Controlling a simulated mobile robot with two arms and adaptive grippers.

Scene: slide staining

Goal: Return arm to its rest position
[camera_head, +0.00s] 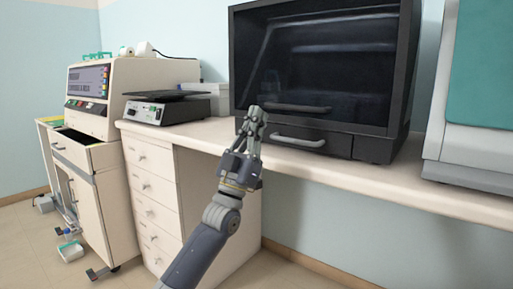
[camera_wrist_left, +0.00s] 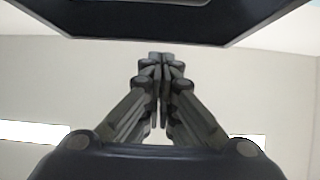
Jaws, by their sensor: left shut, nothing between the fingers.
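My left gripper (camera_head: 254,112) is shut and empty. In the head view its arm rises from the bottom, and the fingers point up in front of the counter's front edge. They overlap the lower left of the dark cabinet in the picture. In the left wrist view the fingers of my left gripper (camera_wrist_left: 160,58) meet at their tips with nothing between them. My right gripper is not in view.
A dark glass-fronted cabinet (camera_head: 376,146) with a handle stands on the counter (camera_head: 410,190). A balance-like device (camera_head: 147,112) stands on the left. A white machine (camera_head: 470,150) is at the right. Drawers (camera_head: 150,212) are below left. The floor in front is partly clear.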

